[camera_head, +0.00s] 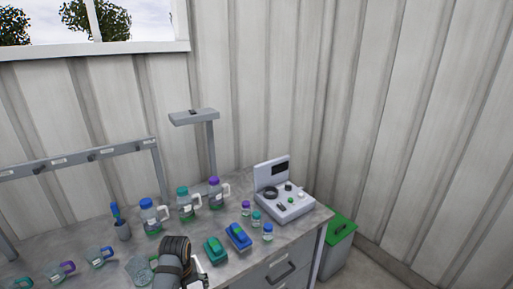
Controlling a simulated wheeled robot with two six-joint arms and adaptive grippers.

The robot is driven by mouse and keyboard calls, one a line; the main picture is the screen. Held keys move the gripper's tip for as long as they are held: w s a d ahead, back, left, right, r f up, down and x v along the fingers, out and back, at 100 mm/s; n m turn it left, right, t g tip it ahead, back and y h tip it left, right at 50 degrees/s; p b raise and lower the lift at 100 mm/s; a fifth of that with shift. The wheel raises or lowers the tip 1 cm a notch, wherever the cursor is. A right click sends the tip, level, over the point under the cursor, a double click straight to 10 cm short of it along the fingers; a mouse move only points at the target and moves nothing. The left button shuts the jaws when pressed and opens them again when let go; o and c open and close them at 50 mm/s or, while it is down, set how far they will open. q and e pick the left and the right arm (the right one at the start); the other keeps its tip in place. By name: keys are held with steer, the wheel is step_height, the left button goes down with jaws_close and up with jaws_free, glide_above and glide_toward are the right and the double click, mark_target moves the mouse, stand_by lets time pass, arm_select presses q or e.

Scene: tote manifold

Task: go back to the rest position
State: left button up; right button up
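Part of one of my arms (172,266), dark grey with brown-black bands, rises from the bottom edge left of centre, in front of the workbench. I take it to be the left arm, but its base is out of frame. Light metal parts show close to its right side. No pair of fingertips can be made out, so I cannot tell whether this gripper is open or holds anything. No second arm or gripper is in view.
The grey workbench (185,222) carries several lidded handled bottles, mugs, small jars, green (215,250) and blue (238,236) items, and a light grey instrument (287,204) at right. A lamp-like stand (210,140) rises behind. A green-lidded bin (338,240) stands beyond the bench's right end.

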arm_select(q)
steer(key=s+a+r+m+t, duration=0.1)
steer(key=s+a+m, duration=0.15)
steer(key=s, duration=0.75)
steer(key=s+a+r+m+t, duration=0.15)
steer(key=s+m, duration=0.25)
steer(key=s, duration=0.7)
step_height(320, 180, down, 30)
steer(key=s+a+g+b, duration=0.1)
steer(key=s+a+b, duration=0.1)
steer(key=s, duration=0.1)
steer(key=s+a+f+g, duration=0.1)
steer(key=s+f, duration=1.5)
steer(key=s, duration=0.1)
steer(key=shift+s+n+y, duration=0.25)
steer(key=shift+n+y, duration=0.05)
steer(key=shift+n, duration=0.15)
arm_select(e)
steer(key=s+f, duration=0.2)
steer(key=shift+s+f, duration=0.3)
steer(key=shift+s, duration=0.05)
arm_select(q)
steer(key=shift+a, duration=0.15)
steer(key=shift+c, duration=0.3)
